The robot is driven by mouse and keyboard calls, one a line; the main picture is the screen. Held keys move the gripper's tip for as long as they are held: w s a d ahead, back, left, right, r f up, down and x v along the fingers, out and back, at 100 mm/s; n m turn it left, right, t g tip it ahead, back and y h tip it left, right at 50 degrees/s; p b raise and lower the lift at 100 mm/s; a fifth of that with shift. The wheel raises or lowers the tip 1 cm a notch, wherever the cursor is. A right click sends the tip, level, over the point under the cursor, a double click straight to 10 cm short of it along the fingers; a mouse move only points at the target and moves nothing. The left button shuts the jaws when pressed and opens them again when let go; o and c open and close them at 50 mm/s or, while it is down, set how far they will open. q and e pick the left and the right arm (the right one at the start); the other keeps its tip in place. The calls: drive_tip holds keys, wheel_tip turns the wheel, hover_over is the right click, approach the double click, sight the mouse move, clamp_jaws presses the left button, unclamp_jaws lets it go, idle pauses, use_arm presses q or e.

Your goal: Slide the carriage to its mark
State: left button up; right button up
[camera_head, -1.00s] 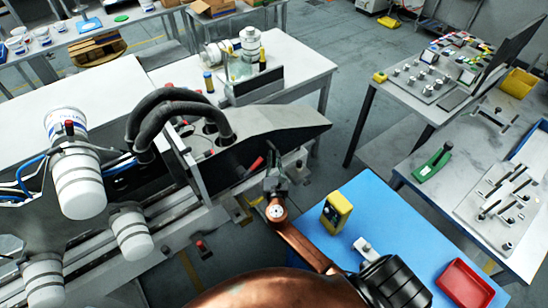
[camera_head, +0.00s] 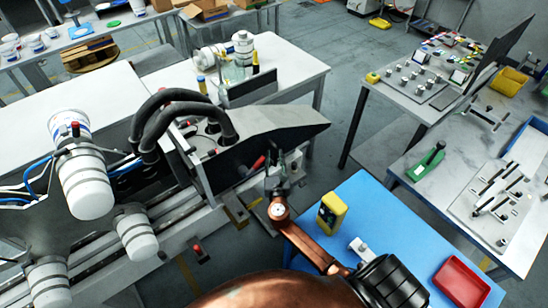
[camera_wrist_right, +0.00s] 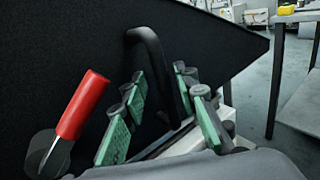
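The carriage (camera_head: 225,168), as I take it, is a dark-sided, wedge-shaped unit with a grey top on the machine's rails. In the right wrist view, its black side (camera_wrist_right: 75,35) carries a curved black bar handle (camera_wrist_right: 150,60). A red-gripped lever (camera_wrist_right: 82,105) is left of the handle; it also shows in the head view (camera_head: 258,163). My right gripper (camera_head: 275,165) is at this side. Its green-padded fingers (camera_wrist_right: 162,92) are apart, with the handle between them and a gap on the left; contact on the right is unclear. My left gripper is out of view. I cannot make out the mark.
A blue table (camera_head: 385,215) with a yellow device (camera_head: 331,212) and a red tray (camera_head: 461,283) is right of my right arm. White cylinders (camera_head: 85,180) and rails fill the left. A white table (camera_head: 305,70) stands behind the carriage.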

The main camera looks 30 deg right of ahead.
drive_tip(key=v, duration=1.2)
drive_tip(key=shift+a, duration=0.2)
drive_tip(key=shift+o, duration=0.2)
drive_tip(key=shift+w, duration=0.15)
